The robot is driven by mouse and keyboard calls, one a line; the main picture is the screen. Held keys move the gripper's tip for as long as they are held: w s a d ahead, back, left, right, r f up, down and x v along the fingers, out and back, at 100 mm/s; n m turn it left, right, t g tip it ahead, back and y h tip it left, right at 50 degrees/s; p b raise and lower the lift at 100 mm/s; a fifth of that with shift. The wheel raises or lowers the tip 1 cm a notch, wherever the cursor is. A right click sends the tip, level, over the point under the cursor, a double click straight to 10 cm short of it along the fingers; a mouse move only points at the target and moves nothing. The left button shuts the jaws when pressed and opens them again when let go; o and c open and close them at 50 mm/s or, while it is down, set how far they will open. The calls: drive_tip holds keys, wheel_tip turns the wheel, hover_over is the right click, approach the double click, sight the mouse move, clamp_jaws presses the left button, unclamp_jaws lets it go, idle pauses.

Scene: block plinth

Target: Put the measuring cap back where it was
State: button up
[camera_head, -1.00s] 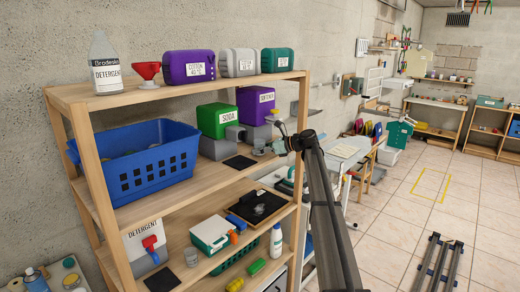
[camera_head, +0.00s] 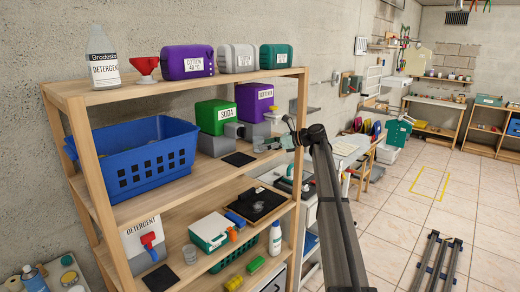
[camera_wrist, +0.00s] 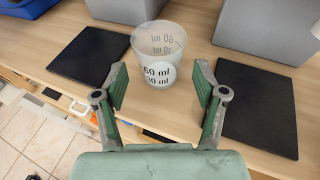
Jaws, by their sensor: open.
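The measuring cap, a clear cup with 60 ml and 30 ml marks (camera_wrist: 160,50), stands upright on the shelf in the wrist view, between two black mats (camera_wrist: 90,55) (camera_wrist: 262,108). It looks small and partly blends with my gripper in the head view. My gripper (camera_wrist: 160,85) is open, its two green-padded fingers apart. The cap is in front of the opening, and I cannot tell whether the fingers touch it. In the head view my gripper (camera_head: 274,144) is at the middle shelf, near the soda (camera_head: 219,117) and softener (camera_head: 255,102) containers on grey blocks.
A blue basket (camera_head: 138,165) fills the left of the middle shelf. A black mat (camera_head: 238,159) lies before the soda container. Grey blocks (camera_wrist: 265,25) stand behind the cap. The upper shelf is overhead; another clear cup (camera_head: 190,253) stands on the lower shelf.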

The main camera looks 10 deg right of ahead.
drive_tip(key=b+v, duration=0.1)
drive_tip(key=v, duration=0.7)
drive_tip(key=shift+b, duration=0.4)
drive_tip(key=shift+s+d+r, duration=0.1)
drive_tip(key=shift+d, duration=0.05)
